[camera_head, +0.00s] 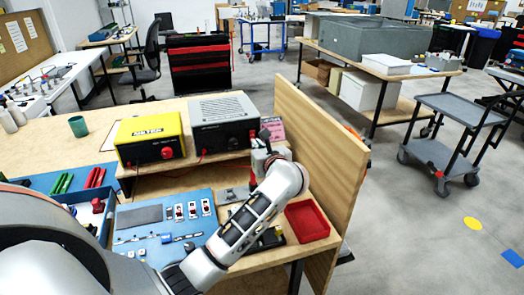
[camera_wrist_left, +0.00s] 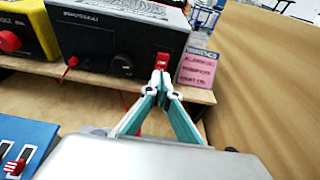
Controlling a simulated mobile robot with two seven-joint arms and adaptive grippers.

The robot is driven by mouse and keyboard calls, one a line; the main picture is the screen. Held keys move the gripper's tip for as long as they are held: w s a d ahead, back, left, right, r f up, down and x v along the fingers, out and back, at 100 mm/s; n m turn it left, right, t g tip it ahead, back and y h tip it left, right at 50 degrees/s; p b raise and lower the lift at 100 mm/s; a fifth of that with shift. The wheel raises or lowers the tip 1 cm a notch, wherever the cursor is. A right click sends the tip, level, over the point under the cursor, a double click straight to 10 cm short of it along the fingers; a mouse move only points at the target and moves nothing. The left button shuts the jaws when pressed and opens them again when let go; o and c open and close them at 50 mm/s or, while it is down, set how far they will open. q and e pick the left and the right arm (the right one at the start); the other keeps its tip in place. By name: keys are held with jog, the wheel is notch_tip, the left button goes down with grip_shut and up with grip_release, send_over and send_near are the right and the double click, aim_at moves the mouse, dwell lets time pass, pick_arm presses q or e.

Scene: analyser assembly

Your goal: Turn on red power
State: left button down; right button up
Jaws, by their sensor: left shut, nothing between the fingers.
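The dark grey power supply box (camera_head: 222,108) stands on the raised wooden shelf, and its front fills the upper part of the left wrist view (camera_wrist_left: 105,35). A red switch (camera_wrist_left: 162,61) is at the lower right of its front. My left gripper (camera_wrist_left: 160,82) is shut and empty, with its fingertips just below the red switch. I cannot tell whether they touch it. In the head view my left gripper (camera_head: 262,148) is at the box's right front corner, partly hidden by my wrist. The switch's on or off position is unclear. My right gripper is out of view.
A yellow box (camera_head: 150,128) with a red knob stands left of the grey box. A pink label (camera_wrist_left: 196,68) stands to its right, before a tall wooden side panel (camera_head: 318,150). A blue board with parts and a red tray (camera_head: 307,221) lie below.

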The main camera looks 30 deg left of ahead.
pick_arm(q)
jog(key=shift+x, duration=0.9)
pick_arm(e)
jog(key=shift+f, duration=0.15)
